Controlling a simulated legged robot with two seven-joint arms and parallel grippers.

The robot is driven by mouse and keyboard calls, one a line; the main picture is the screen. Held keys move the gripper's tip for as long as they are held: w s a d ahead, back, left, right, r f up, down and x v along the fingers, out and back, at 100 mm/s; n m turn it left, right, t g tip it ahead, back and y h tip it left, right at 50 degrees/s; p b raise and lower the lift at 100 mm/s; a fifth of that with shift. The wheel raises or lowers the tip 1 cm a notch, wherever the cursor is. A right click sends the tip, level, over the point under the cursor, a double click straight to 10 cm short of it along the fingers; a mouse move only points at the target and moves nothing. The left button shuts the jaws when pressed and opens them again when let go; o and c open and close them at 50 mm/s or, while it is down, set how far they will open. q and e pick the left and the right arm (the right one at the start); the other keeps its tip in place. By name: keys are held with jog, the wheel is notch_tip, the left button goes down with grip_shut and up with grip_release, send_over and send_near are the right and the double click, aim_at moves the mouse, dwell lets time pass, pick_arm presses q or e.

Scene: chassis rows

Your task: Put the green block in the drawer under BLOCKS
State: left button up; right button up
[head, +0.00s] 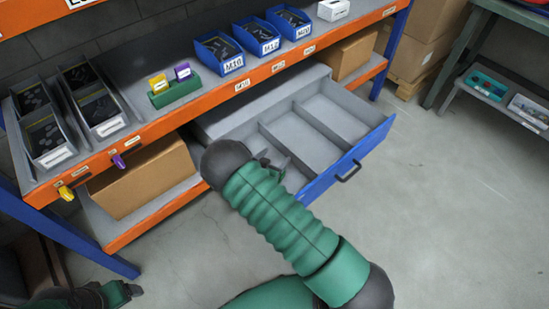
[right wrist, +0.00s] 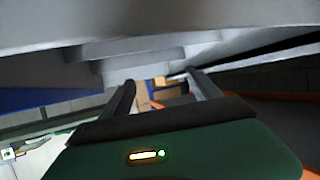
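A green holder (head: 174,92) stands on the upper shelf with a yellow piece (head: 158,83) and a purple piece (head: 182,71) upright in it. I cannot make out a separate green block. A blue-fronted drawer (head: 345,160) with grey compartments is pulled out below; I cannot read a BLOCKS label on it. My right gripper (head: 272,162) is at the drawer's near left compartments, partly hidden by my wrist. In the right wrist view its fingers (right wrist: 160,82) are apart with nothing seen between them. My left gripper (head: 122,292) is at the lower left, away from the shelf, its fingers apart.
Blue bins (head: 219,53) and grey bins (head: 44,125) stand on the upper shelf. Yellow and purple tags hang at the shelf edge (head: 140,133).

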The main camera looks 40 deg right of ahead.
jog(key=s+a+r+n+y+p, duration=0.25)
jog(key=a+r+y, duration=0.35)
jog(key=a, duration=0.4)
jog(key=s+a+r+n+y+p, duration=0.15)
jog(key=a+r+n+y, duration=0.3)
jog(key=a+r, duration=0.45)
jog(key=s+r+n+g+y, duration=0.1)
jog(key=s+r+n+g, duration=0.2)
jog(key=s, duration=1.2)
jog(key=n, duration=0.2)
jog(key=shift+s+d+r+n, duration=0.15)
jog(key=shift+s+d+n, duration=0.1)
jog(key=shift+d+n, duration=0.05)
